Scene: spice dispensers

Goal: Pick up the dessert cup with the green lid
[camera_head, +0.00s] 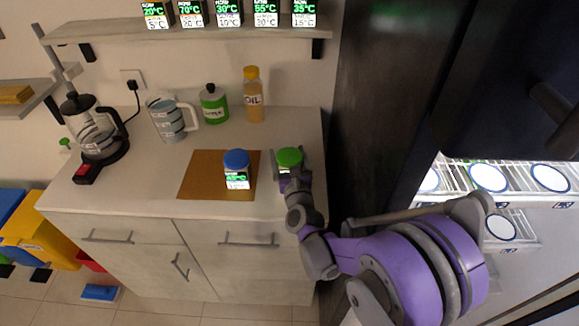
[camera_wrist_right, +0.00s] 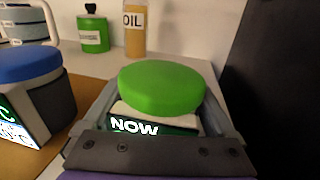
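The dessert cup with the green lid (camera_head: 289,157) stands upright at the counter's right end, just right of the brown mat. In the right wrist view its green lid (camera_wrist_right: 163,88) is in the middle, over a pale body with a dark label reading "NOW". My right gripper (camera_head: 295,178) is low at the cup's near side. In the wrist view its grey fingers (camera_wrist_right: 162,118) lie on both sides of the cup, very close to it; whether they press on it cannot be told. The lower part of the cup is hidden by the gripper. My left gripper is not in view.
A blue-lidded cup (camera_head: 237,170) stands on the brown mat (camera_head: 203,180), left of the green one. An oil bottle (camera_head: 253,95), a green jar (camera_head: 213,104), a pitcher (camera_head: 167,118) and a kettle (camera_head: 92,128) stand behind. A dark fridge (camera_head: 385,90) is close on the right.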

